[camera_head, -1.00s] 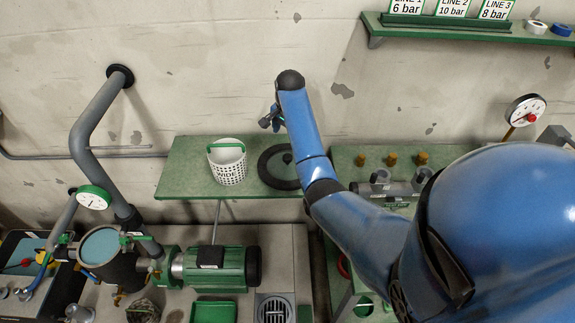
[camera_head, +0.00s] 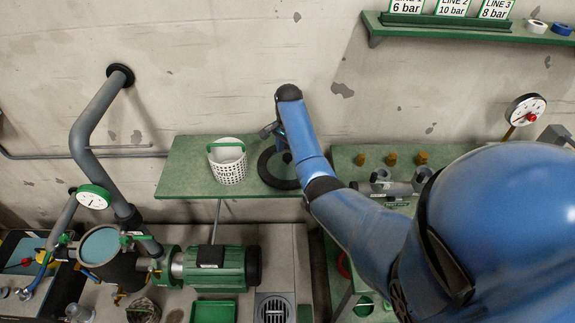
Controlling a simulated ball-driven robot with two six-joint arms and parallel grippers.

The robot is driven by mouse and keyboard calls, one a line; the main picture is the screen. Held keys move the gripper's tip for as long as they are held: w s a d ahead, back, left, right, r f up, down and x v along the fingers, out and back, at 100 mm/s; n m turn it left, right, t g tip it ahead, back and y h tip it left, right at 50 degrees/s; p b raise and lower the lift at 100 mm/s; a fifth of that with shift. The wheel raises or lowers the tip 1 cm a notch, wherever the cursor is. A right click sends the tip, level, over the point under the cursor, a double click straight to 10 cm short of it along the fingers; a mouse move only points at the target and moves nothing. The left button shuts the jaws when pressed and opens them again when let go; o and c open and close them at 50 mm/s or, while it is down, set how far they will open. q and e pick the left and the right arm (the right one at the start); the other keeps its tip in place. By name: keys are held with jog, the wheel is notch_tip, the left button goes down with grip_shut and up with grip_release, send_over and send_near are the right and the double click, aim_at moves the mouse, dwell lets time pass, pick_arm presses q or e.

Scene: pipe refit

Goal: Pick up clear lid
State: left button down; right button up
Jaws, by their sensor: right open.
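The clear lid (camera_head: 267,178) lies on the green wall shelf, a round disc with a wide black rim; the green shelf shows through its middle. My right arm covers its right part. My right gripper (camera_head: 268,132) is open and empty, small in the picture, just above the lid's far edge. I cannot tell whether it touches the lid. My left gripper is not in view.
The green shelf (camera_head: 185,180) also carries a white perforated basket (camera_head: 229,168) with a green handle, close left of the lid. A pot (camera_head: 103,247) with a blue surface, pipes and a green motor (camera_head: 222,268) stand below. Brass fittings (camera_head: 391,159) sit on the right bench.

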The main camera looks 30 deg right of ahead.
aim_at(288, 156)
jog(key=shift+w+a+f, duration=0.1)
jog(key=shift+f, duration=1.65)
jog(key=shift+c, duration=0.4)
grip_shut()
